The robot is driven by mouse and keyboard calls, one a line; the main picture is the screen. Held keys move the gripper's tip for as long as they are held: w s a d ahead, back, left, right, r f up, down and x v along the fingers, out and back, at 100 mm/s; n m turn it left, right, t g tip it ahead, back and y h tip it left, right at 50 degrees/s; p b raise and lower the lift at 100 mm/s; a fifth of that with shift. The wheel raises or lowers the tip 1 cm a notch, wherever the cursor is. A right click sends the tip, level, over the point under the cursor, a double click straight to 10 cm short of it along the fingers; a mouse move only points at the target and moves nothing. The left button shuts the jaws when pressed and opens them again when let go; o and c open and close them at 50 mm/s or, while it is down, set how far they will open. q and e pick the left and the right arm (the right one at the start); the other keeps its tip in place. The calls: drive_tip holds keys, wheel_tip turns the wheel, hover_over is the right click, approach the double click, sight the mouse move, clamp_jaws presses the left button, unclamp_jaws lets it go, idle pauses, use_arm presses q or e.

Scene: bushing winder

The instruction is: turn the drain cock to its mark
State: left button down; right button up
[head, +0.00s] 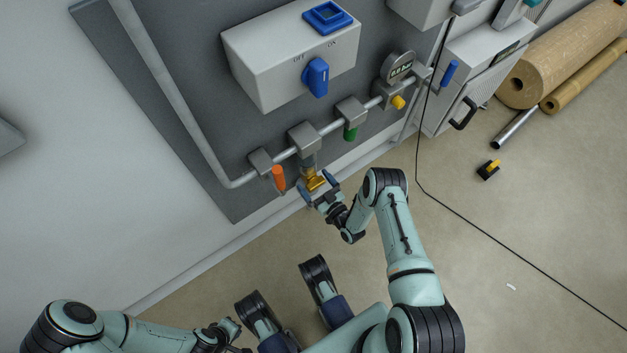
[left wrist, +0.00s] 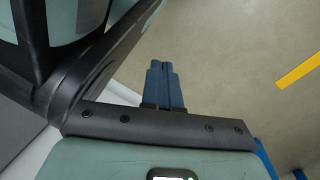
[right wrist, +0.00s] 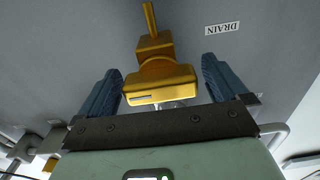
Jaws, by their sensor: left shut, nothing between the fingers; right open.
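In the head view the brass cock (head: 314,181) sits below the pipe. My right gripper (right wrist: 160,90) is open, with one blue finger on each side of the cock's wide handle and visible gaps to it. It also shows at the cock in the head view (head: 319,190). The mark is not clearly visible. My left gripper (left wrist: 164,68) is shut and empty, away from the panel.
Along the pipe (head: 330,129) near the cock are an orange handle (head: 278,177), a green handle (head: 350,134) and a yellow handle (head: 398,102). A white box with a blue knob (head: 316,77) hangs above. Cardboard rolls (head: 570,50) lie at the right; the floor between is mostly clear.

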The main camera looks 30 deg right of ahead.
use_arm(q)
drive_tip(key=w+r+t+p, duration=0.2)
drive_tip(key=w+r+p, duration=0.1)
drive_tip(key=w+r, duration=0.2)
drive_tip(key=shift+w+d+r, duration=0.25)
drive_tip(key=shift+w+d, duration=0.2)
drive_tip(key=shift+w, duration=0.4)
use_arm(e)
drive_tip(key=s+d, duration=0.1)
drive_tip(key=s, duration=1.1)
